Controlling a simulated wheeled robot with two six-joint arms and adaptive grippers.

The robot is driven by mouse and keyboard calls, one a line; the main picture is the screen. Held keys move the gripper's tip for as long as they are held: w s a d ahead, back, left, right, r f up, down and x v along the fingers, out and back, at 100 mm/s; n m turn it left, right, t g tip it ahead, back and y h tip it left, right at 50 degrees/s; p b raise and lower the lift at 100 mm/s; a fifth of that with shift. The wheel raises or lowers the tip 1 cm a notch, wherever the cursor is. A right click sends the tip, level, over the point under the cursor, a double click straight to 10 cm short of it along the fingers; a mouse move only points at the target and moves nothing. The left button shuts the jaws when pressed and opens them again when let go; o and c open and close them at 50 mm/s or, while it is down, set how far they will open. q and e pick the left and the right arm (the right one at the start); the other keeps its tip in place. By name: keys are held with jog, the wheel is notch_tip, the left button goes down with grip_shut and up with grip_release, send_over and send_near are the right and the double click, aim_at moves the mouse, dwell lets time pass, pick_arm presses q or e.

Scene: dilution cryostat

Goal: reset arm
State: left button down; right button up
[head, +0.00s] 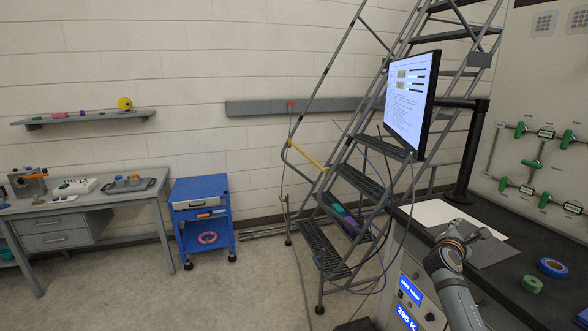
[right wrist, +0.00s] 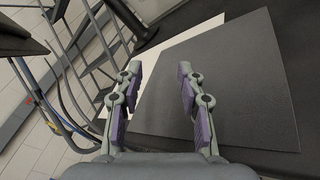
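My right arm reaches in from the lower right in the head view, with the right gripper (head: 470,236) above the dark bench top. In the right wrist view the right gripper (right wrist: 158,82) is open, its two fingers apart with nothing between them. Below and beyond the fingers lie a grey mat (right wrist: 225,85) and a white sheet (right wrist: 165,65). The grey mat (head: 488,252) and white sheet (head: 432,212) also show in the head view. My left gripper is not in either view.
A monitor (head: 412,104) stands above the bench (head: 548,243), with a rolling ladder (head: 345,180) behind. Blue tape (head: 553,268) and green tape (head: 531,284) lie on the bench at right. A blue cart (head: 203,190) and a desk (head: 90,202) stand left. The floor (head: 230,290) between is open.

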jog(key=w+a+r+m+t+y, duration=0.2)
jog(key=w+a+m+t+y, duration=0.25)
jog(key=m, duration=0.45)
jog(key=w+a+r+m+t+y, duration=0.25)
jog(key=a+m+y, duration=0.25)
jog(key=a+m, duration=0.3)
jog(key=s+a+f+g, duration=0.15)
jog(key=s+f, duration=0.25)
jog(key=f, duration=0.9)
jog(key=s+f+g, duration=0.3)
jog(key=s+f, duration=0.1)
jog(key=f, duration=0.8)
jog(key=s+a+f+g, duration=0.15)
jog(key=s+f, duration=0.25)
jog(key=f, duration=0.9)
jog(key=s+a+f+m+g+y, duration=0.2)
jog(key=s+f+g, duration=0.5)
jog(key=s+f, duration=1.9)
jog(key=s+a+f+g, duration=0.1)
jog(key=s+a+f, duration=0.1)
jog(key=s, duration=0.7)
jog(key=s+a+f+g, duration=0.2)
jog(key=s, duration=0.8)
jog(key=s+a+f+g, duration=0.1)
jog(key=s+a+f, duration=0.1)
jog(key=s, duration=0.7)
jog(key=shift+s+f+n, duration=0.25)
jog(key=shift+s+n, duration=0.1)
jog(key=shift+n, duration=0.05)
jog(key=shift+w+d, duration=0.1)
